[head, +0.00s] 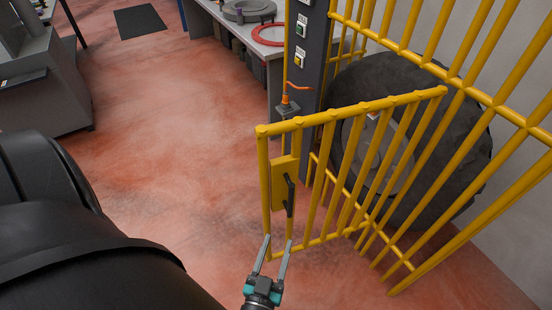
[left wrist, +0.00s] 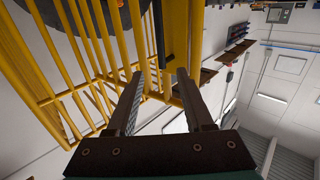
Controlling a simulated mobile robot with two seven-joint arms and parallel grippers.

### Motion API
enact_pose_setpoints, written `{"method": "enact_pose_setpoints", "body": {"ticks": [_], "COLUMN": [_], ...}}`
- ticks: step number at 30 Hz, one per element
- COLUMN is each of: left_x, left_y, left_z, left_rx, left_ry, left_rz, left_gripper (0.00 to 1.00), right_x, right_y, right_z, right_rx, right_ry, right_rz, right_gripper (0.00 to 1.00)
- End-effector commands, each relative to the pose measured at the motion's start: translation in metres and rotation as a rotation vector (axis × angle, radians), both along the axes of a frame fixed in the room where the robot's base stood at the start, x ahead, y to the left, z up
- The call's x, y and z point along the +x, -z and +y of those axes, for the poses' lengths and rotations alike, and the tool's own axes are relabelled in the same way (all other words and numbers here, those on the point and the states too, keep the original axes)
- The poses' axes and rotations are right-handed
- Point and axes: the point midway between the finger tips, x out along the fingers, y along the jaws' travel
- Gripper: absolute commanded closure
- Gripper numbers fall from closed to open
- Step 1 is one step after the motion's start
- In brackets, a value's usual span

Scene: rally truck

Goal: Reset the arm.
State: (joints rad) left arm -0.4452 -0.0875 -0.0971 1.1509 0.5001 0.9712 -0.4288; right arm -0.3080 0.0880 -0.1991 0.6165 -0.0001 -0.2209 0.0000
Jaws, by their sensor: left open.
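My left gripper (head: 276,257) is low in the middle of the head view, its two fingers spread with nothing between them. It appears in front of the lower corner of a yellow barred gate (head: 350,115). A black handle (head: 290,196) on a yellow plate sits on the gate's near side, above the gripper tips in the picture. In the left wrist view the open fingers (left wrist: 160,88) point toward the yellow bars (left wrist: 95,60). I cannot tell whether they touch the gate. My right gripper is in neither view.
A large dark tyre (head: 455,140) stands behind the yellow bars. A dark post (head: 308,60) with buttons stands by the gate. A workbench with a red ring (head: 268,34) is at the back. A grey cabinet (head: 45,85) is at the left. The reddish floor (head: 165,120) between is clear.

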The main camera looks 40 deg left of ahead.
Motion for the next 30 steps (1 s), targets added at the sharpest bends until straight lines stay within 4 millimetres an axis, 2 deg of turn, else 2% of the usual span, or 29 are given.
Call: {"method": "enact_pose_setpoints", "body": {"ticks": [6, 12, 14, 16, 17, 20, 23, 24, 26, 27, 30], "left_x": [0.0, 0.0, 0.0, 0.0, 0.001, -0.003, -0.018, -0.027, -0.045, -0.058, -0.098], "left_y": [0.0, 0.0, 0.005, 0.021, 0.032, 0.088, 0.16, 0.189, 0.231, 0.258, 0.321], "left_z": [0.0, 0.0, -0.001, -0.006, -0.009, -0.025, -0.041, -0.047, -0.052, -0.054, -0.053], "left_rx": [0.0, 0.0, -0.002, -0.01, -0.015, -0.043, -0.075, -0.086, -0.101, -0.111, -0.123], "left_ry": [0.0, 0.001, 0.009, 0.038, 0.059, 0.156, 0.269, 0.31, 0.365, 0.395, 0.45], "left_rz": [0.0, 0.0, 0.01, 0.043, 0.065, 0.19, 0.372, 0.451, 0.574, 0.658, 0.873], "left_gripper": [0.48, 0.48, 0.48, 0.48, 0.48, 0.48, 0.48, 0.48, 0.48, 0.48, 0.48], "right_x": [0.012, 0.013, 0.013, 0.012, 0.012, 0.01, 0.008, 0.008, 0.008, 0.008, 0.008], "right_y": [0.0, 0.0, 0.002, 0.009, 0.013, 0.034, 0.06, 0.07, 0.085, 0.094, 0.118], "right_z": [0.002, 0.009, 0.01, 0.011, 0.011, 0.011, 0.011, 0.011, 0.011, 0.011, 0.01], "right_rx": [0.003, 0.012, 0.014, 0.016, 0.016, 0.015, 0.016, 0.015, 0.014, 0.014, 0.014], "right_ry": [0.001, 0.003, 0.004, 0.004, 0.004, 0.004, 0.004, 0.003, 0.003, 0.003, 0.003], "right_rz": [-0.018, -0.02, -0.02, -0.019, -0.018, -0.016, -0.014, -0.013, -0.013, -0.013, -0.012], "right_gripper": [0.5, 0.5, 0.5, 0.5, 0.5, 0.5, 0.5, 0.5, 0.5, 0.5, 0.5]}}
